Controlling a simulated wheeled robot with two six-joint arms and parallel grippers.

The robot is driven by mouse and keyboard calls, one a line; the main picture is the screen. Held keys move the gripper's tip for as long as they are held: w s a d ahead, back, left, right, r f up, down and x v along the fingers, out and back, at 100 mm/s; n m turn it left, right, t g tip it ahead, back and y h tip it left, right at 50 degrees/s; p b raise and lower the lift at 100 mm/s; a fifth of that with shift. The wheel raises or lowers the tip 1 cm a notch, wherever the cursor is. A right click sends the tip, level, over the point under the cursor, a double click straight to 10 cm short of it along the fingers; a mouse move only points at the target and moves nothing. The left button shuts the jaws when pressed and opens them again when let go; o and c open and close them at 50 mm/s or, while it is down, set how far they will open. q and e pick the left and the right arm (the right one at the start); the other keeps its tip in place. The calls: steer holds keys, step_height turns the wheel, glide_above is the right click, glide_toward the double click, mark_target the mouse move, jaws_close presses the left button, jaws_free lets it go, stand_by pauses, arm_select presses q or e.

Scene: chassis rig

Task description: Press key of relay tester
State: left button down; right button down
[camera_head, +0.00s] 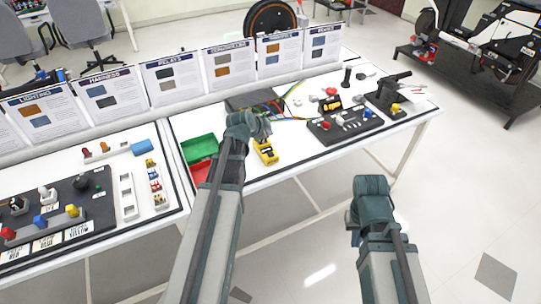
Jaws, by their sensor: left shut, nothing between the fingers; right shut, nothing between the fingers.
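A small yellow device with dark parts (265,152), which looks like the relay tester, lies on the white table near its front edge. Its key is too small to make out. My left gripper (262,127) is shut and empty, just above and behind the yellow device in the picture. I cannot tell whether it touches the device, and the arm hides part of the table there. My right gripper (353,218) is shut and empty, out over the floor in front of the table.
A green bin (198,149) and a red bin (202,172) stand left of the yellow device. Coloured wires (290,104) run behind it. A dark board with knobs (345,126) sits to the right. Upright placards (232,64) line the back. The floor near my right arm is clear.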

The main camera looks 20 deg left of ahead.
mark_target(268, 155)
arm_select(q)
step_height(268, 155, down, 8)
steer(key=b, duration=0.7)
steer(key=shift+r, duration=0.2)
stand_by(1.4)
steer(key=shift+f+b, duration=0.35)
steer(key=shift+f, duration=0.05)
steer(key=shift+f+b, duration=0.4)
steer(key=shift+b, duration=0.05)
stand_by(0.6)
steer(key=shift+r, duration=0.1)
steer(key=shift+r+p, duration=0.8)
steer(key=shift+p, duration=0.1)
step_height(268, 155, up, 5)
steer(key=p, duration=0.5)
